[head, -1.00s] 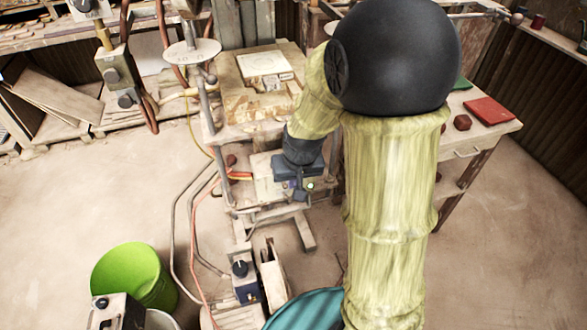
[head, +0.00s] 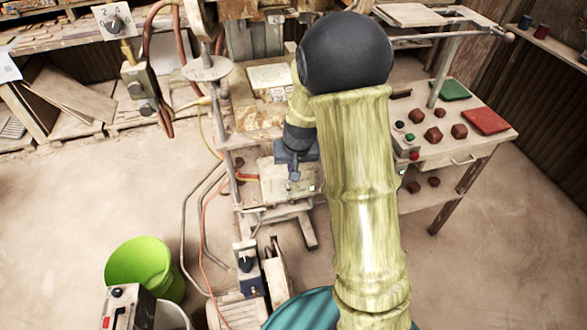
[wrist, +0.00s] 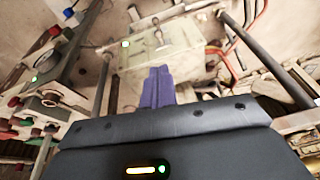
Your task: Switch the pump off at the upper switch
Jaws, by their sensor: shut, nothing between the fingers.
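A pale switch box (head: 276,187) with a lit green lamp sits on the press stand, below the worktop. In the wrist view the box (wrist: 185,62) shows a small toggle lever (wrist: 158,36) and the green lamp (wrist: 125,44). My gripper (head: 294,176) is in front of the box's upper part and hides some of it. In the wrist view my gripper's purple fingers (wrist: 157,70) are together and empty, with tips over the box's near edge, apart from the lever. Contact with the box cannot be told. No label is readable.
A lower box with a black knob (head: 246,262) stands near the floor. Red and grey hoses (head: 203,220) run left of the stand. A green bucket (head: 140,268) is at lower left. A side table (head: 450,150) with red blocks is at right. Open floor lies left.

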